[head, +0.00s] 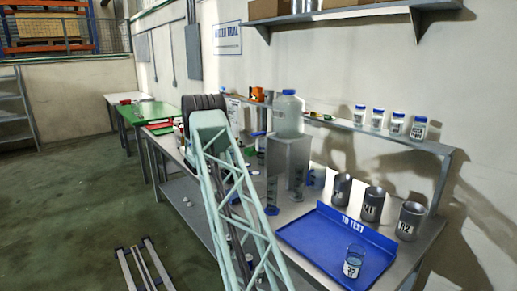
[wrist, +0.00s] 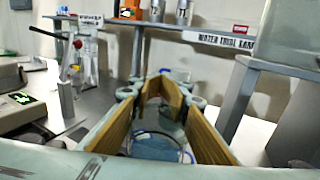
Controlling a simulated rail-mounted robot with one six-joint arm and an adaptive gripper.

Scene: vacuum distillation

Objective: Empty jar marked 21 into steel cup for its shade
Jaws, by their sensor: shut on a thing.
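In the wrist view my gripper (wrist: 165,92) has its tan pads closed around a clear glass vessel (wrist: 156,148) with a blue rim line and pale blue contents. No number shows on it. In the head view my arm hides the gripper. A clear jar (head: 355,258) with a white numbered label and bluish contents stands upright on the blue tray (head: 310,240) marked TO TEST; its number is too small to read surely. Three steel cups stand behind the tray: left (head: 342,188), middle (head: 372,205) and right (head: 410,221). Their labels are hard to read.
A large clear bottle (head: 288,115) stands on a grey stand (head: 288,155) beside measuring cylinders. Several blue-lidded jars (head: 377,118) line the wall shelf (head: 350,126).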

